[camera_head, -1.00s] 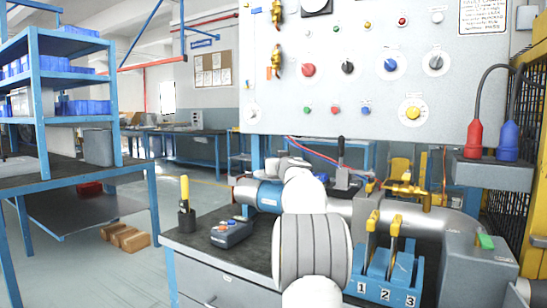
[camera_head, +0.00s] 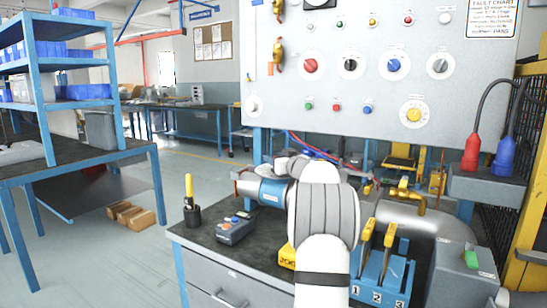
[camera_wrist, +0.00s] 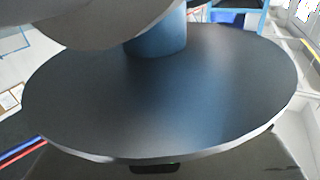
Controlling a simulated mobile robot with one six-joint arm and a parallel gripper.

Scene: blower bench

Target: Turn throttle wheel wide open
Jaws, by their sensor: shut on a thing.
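I cannot make out the throttle wheel for sure in either view. In the head view my white arm rises from the bottom and bends to the left over the bench, and my gripper is hidden at its far end. In the wrist view a large smooth grey disc fills the middle, with a blue cylinder above it. I cannot tell whether it is the wheel or part of my own wrist. No jaw tips show there. A brass valve handle (camera_head: 405,192) stands above the silver pipe (camera_head: 412,220), right of my arm.
A numbered lever block (camera_head: 378,283) with yellow levers stands right of my arm. A grey panel (camera_head: 375,100) with several knobs stands behind.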

